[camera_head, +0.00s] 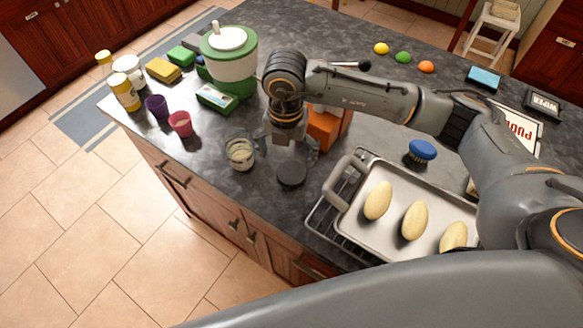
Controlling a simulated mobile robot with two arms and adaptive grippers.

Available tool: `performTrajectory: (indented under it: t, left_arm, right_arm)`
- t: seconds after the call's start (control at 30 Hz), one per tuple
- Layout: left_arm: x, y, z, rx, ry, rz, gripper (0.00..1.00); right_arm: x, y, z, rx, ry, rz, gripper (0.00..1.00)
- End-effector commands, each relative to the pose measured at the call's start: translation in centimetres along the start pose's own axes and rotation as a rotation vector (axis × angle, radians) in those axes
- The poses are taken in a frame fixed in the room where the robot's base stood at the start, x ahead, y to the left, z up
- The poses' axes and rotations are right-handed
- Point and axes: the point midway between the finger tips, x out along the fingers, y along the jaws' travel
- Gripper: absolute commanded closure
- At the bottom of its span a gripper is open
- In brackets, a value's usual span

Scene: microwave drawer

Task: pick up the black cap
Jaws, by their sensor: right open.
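The black cap (292,173) is a dark, round, flat disc lying on the grey stone counter (225,192), near its front edge. My right gripper (287,150) points down just behind and above the cap. Its fingers are apart, with nothing seen between them. One finger is near a small open glass jar (240,155), left of the cap. The cap shows fully; I cannot tell the exact height of the fingertips above the counter. My left gripper is not in view.
A metal tray (345,218) with several pale oval pieces lies on a wire rack to the right. An orange block (323,128) stands behind the gripper. Purple (157,106) and pink (180,123) cups and a green-white container (230,60) stand left. Counter in front of the cap is clear.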

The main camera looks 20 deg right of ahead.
Motion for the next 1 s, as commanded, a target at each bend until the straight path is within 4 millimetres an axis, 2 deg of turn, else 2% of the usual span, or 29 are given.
performTrajectory:
  t: [0.13, 0.27, 0.4, 0.53, 0.83, 1.0]
  left_arm:
    - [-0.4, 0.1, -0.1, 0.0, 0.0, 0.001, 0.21]
    - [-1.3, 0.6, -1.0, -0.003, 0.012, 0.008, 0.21]
    - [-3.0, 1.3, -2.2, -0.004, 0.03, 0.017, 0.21]
    - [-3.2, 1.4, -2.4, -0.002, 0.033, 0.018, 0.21]
    - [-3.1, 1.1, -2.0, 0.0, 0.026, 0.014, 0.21]
    - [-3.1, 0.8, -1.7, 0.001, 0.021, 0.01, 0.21]
  right_arm:
    - [1.1, -0.1, 0.0, 0.0, 0.0, 0.0, 0.1]
    - [2.0, -0.3, -0.3, 0.001, 0.002, -0.003, 0.1]
    - [3.9, -0.9, -0.8, 0.0, 0.002, -0.004, 0.1]
    - [5.8, -0.8, -0.7, 0.0, 0.001, -0.001, 0.1]
    - [6.5, -0.8, -0.7, -0.001, 0.0, 0.0, 0.1]
    - [6.5, -0.7, -0.7, -0.001, 0.0, 0.0, 0.42]
